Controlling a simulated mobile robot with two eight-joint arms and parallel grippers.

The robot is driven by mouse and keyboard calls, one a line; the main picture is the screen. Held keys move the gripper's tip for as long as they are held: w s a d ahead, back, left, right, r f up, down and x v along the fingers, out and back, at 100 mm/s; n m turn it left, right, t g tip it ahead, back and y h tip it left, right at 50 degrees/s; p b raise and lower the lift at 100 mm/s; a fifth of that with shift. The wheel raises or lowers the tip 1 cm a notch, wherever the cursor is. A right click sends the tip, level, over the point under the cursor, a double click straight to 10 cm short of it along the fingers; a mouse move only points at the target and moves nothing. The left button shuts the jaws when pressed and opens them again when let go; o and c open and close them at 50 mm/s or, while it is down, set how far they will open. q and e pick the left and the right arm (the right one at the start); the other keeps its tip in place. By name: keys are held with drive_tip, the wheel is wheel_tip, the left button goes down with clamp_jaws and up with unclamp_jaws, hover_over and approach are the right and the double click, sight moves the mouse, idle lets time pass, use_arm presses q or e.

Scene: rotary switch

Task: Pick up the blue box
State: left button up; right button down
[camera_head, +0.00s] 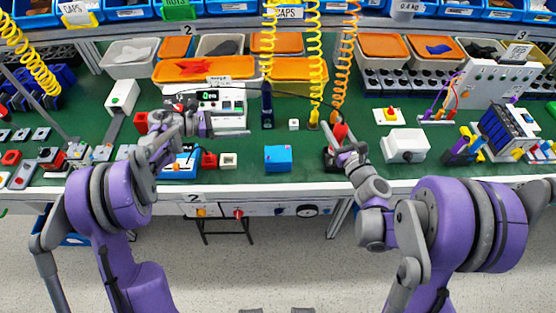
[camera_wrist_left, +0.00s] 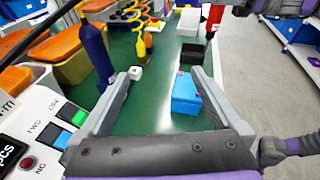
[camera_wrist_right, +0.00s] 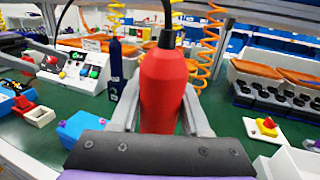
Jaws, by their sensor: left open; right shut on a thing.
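The blue box (camera_head: 278,158) sits on the green bench top near its front edge, between my two grippers. It also shows in the left wrist view (camera_wrist_left: 185,94), ahead of the open fingers and nearer the right one, and in the right wrist view (camera_wrist_right: 78,128) at the left. My left gripper (camera_head: 205,125) is open and empty, left of the box and apart from it. My right gripper (camera_head: 340,152) is shut on a red cylindrical tool (camera_wrist_right: 163,90), right of the box. The tool's lower end is hidden in the right wrist view.
A small white block (camera_head: 293,124) stands behind the box, near a dark blue bottle-like tool (camera_head: 267,112). Coiled yellow and orange hoses hang behind it. A white box (camera_head: 405,145) is at the right. A device with a display (camera_head: 225,105) stands behind my left gripper.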

sight(266, 156)
use_arm(q)
drive_tip(key=s+f+m+g, duration=0.1)
drive_tip(key=f, duration=0.1)
drive_tip(key=s+a+f+m+g, duration=0.1)
drive_tip(key=f, duration=0.2)
drive_tip(key=s+f+m+g, duration=0.1)
drive_tip(key=f, duration=0.1)
drive_tip(key=shift+s+a+f+g+y, duration=0.3)
drive_tip(key=shift+a+g+y, duration=0.1)
drive_tip(key=x, duration=0.6)
drive_tip(key=shift+d+f+p, duration=0.15)
drive_tip(key=shift+f+p, duration=0.05)
drive_tip(key=shift+p, duration=0.1)
drive_tip(key=x, duration=0.2)
drive_tip(key=p+x, duration=0.1)
drive_tip(key=x, duration=0.1)
drive_tip(key=shift+w+d+f, duration=0.15)
drive_tip(key=shift+f, duration=0.35)
drive_tip(key=shift+d+f, duration=0.15)
drive_tip(key=shift+d, duration=0.1)
drive_tip(key=shift+c, duration=0.7)
drive_tip(key=c, duration=1.2)
